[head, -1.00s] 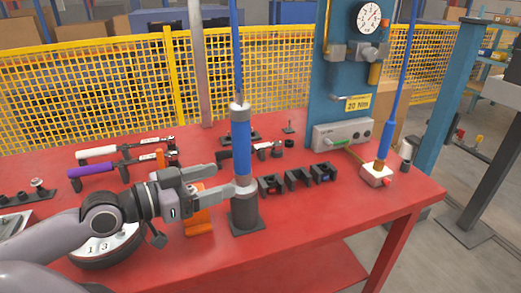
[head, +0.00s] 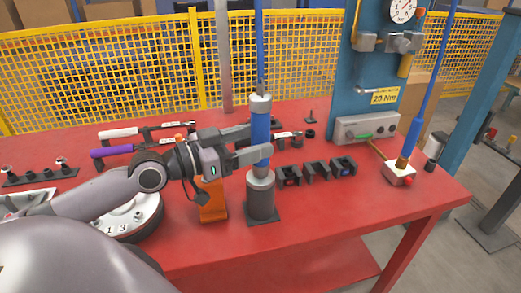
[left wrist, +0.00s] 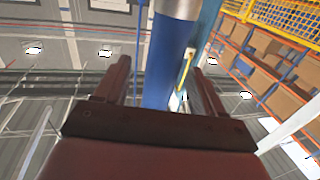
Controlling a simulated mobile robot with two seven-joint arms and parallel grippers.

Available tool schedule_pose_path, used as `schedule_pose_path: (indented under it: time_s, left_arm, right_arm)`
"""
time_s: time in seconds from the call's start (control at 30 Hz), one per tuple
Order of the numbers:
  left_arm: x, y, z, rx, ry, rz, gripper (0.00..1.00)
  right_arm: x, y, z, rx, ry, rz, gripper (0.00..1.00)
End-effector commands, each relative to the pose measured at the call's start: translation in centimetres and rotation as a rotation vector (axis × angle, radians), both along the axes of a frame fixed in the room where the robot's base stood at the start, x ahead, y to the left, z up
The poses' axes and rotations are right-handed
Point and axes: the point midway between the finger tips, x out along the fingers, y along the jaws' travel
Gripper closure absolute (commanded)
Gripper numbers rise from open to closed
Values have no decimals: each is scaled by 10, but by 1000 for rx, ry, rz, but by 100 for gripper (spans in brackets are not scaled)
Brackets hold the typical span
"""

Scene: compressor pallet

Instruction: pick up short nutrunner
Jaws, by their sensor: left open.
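The short nutrunner (head: 261,122) is an upright blue cylinder with a silver top cap and a blue hose rising from it. Its lower end sits in a grey round holder (head: 261,198) on a dark base plate on the red table. My left gripper (head: 260,142) is open at the lower part of the blue body, one finger in front and one behind. In the left wrist view the blue body (left wrist: 165,65) shows between the two spread fingers (left wrist: 160,85). Contact cannot be told. My right gripper is not in view.
An orange stand (head: 213,203) is just left of the holder. Black cradles (head: 316,172) are to its right. A second blue-hosed tool (head: 409,140) stands in a white box at the right. Wrenches (head: 120,152) and a numbered round dial (head: 125,220) lie left. Yellow fencing runs behind.

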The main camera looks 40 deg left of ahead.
Motion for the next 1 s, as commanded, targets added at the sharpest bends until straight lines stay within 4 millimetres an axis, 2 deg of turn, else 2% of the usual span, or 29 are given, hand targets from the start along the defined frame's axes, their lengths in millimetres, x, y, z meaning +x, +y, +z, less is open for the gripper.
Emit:
schedule_pose_path:
  time_s: [0.4, 0.8, 0.83, 0.87, 1.0]
  left_arm:
    - [33, -14, 1, -1, -2, 1, 31]
    - [39, -18, -2, 2, 1, -1, 31]
    - [39, -18, -2, 2, 1, -1, 34]
    - [39, -18, -1, 2, 1, -1, 44]
    - [39, -18, -1, 1, 0, -1, 89]
  right_arm:
    - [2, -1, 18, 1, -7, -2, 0]
    - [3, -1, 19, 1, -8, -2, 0]
    - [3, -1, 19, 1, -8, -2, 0]
    - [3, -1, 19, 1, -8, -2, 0]
    - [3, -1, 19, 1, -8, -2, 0]
